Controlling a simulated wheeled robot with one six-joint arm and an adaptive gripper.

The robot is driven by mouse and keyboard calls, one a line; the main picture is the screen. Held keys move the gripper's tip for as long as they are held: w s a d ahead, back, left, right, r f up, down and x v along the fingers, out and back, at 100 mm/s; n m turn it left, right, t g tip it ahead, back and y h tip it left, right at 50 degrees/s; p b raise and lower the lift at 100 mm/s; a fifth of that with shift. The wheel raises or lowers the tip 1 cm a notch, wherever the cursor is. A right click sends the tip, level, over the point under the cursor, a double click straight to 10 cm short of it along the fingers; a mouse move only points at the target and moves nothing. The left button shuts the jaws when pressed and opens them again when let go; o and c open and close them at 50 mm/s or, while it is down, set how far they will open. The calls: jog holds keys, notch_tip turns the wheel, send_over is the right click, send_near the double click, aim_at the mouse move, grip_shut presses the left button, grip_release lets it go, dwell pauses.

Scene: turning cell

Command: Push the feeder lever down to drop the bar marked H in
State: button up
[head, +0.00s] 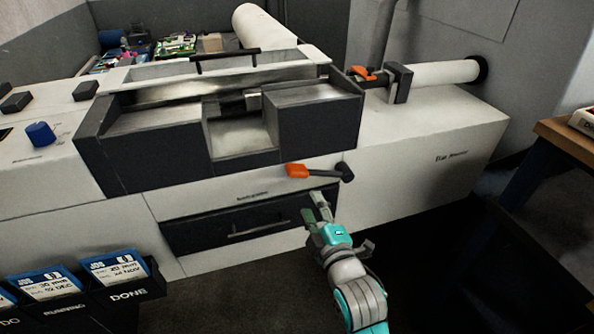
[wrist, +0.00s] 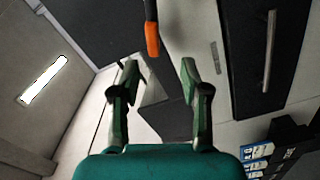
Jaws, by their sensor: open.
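A lever with an orange grip (head: 300,170) and a dark pivot sticks out sideways from the machine's front, above the drawer. Its orange end also shows in the wrist view (wrist: 152,38), beyond and between my fingertips, apart from them. A second orange-handled part (head: 362,73) sits by a dark bracket at the upper right. My gripper (head: 318,204) is open and empty just below the front lever; its two green fingers show spread in the wrist view (wrist: 159,73). No bar marked H can be made out.
A dark drawer with a handle (head: 258,228) lies left of my gripper. A white tube (head: 435,73) runs to the right wall. Blue-labelled cards stand in a dark holder marked DONE (head: 128,292) at lower left. A wooden-topped table (head: 570,140) stands at right.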

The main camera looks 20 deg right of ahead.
aim_at(300, 177)
jog(key=w, duration=0.8)
jog(key=w+r, duration=0.1)
jog(key=w, duration=0.3)
jog(key=shift+r, duration=0.1)
grip_shut()
